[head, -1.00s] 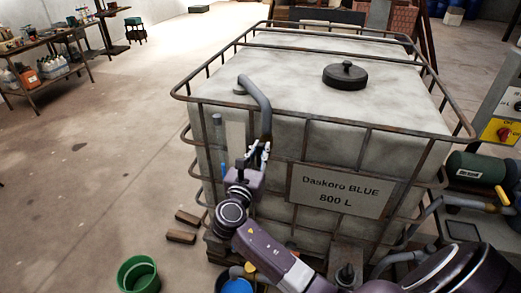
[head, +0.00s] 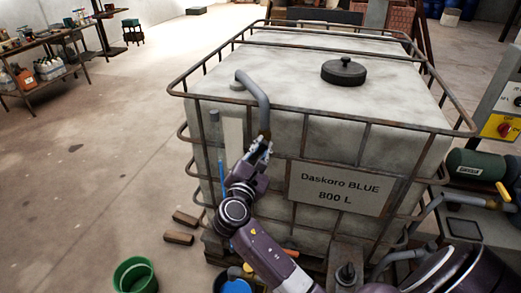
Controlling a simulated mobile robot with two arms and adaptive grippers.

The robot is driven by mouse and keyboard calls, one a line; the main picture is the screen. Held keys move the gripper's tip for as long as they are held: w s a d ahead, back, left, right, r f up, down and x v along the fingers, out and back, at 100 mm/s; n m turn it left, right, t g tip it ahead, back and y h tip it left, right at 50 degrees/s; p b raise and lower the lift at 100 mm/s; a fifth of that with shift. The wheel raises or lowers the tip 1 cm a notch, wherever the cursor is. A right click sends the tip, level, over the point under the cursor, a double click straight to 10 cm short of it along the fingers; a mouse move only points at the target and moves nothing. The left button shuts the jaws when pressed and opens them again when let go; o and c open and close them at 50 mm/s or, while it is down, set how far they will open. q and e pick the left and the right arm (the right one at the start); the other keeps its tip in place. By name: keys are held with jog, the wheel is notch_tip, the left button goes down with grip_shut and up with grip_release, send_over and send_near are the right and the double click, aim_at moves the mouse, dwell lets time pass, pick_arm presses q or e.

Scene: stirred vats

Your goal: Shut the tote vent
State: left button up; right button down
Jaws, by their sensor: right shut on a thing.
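The tote is a large off-white tank (head: 300,100) in a rusty cage, labelled Daskoro BLUE 800 L. A grey bent vent pipe (head: 252,87) rises from its top at the near left and curves down over the front edge. My right gripper (head: 263,146) is at the lower end of this pipe, in front of the tote. It is shut on the fitting there. Its fingers hide most of the fitting, so I cannot tell the vent's position. My left gripper is not in view.
A black lid (head: 344,72) sits on the tote's top. A label plate (head: 339,188) is on the front. A green bucket (head: 135,275) and a blue bucket (head: 236,286) stand on the floor. A control box (head: 502,127) is at the right. The floor at left is open.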

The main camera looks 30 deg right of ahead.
jog(key=m, duration=0.1)
jog(key=m+b, duration=0.1)
jog(key=f+m+b, duration=0.1)
jog(key=shift+s+d+m, duration=0.15)
jog(key=shift+s+m, duration=0.1)
jog(key=shift+m, duration=0.15)
jog(key=m+b, duration=0.2)
jog(key=shift+s+d+f+m+b, duration=0.1)
jog(key=shift+f+m+b, duration=0.15)
jog(key=shift+m+b, duration=0.15)
jog(key=shift+f+m+b, duration=0.15)
jog(key=shift+m+b, duration=0.85)
jog(key=shift+m, duration=0.2)
jog(key=shift+f+m+b, duration=0.15)
jog(key=shift+m+b, duration=0.85)
jog(key=shift+m, duration=0.2)
jog(key=c, duration=1.8)
grip_release()
jog(key=shift+r, duration=0.1)
jog(key=shift+c, duration=0.2)
notch_tip(320, 180, up, 10)
